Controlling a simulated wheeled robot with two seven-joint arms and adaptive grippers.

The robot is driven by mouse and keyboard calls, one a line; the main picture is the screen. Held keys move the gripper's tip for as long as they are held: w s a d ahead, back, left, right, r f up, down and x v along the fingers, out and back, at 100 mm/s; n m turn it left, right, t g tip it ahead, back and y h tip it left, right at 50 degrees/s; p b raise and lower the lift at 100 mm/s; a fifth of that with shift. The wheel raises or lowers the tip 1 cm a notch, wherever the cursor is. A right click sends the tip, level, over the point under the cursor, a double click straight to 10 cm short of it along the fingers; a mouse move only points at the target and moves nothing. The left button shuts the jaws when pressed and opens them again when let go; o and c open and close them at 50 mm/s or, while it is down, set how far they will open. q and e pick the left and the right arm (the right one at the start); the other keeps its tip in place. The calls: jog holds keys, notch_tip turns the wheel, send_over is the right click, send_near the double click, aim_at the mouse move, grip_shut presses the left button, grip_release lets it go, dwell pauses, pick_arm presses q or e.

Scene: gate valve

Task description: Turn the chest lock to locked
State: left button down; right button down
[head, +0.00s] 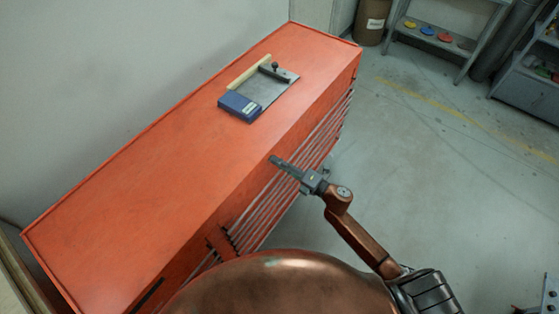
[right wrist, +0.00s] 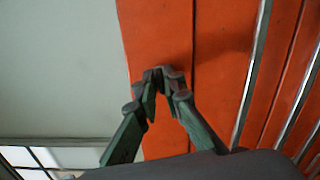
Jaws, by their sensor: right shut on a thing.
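The orange-red tool chest (head: 150,190) stands along the wall, with long metal drawer handles on its front. My right gripper (head: 275,160) is at the upper front edge of the chest, towards its right end. In the right wrist view my right gripper (right wrist: 161,76) has its fingertips close together against the orange front, beside a vertical seam. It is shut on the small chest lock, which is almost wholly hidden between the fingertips. I cannot tell which way the lock is turned. My left gripper is not in view.
On the chest top lie a blue box (head: 240,107), a grey plate (head: 268,88) and a pale yellow bar (head: 248,71). A shelf (head: 435,42) and a brown drum (head: 372,20) stand at the back. The floor right of the chest is clear.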

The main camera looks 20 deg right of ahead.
jog(key=shift+w+d+m+p, duration=0.1)
jog(key=shift+m+p, duration=0.5)
jog(key=shift+m, duration=0.6)
jog(key=c, duration=2.1)
grip_release()
jog(key=shift+f, duration=0.1)
jog(key=v, duration=1.2)
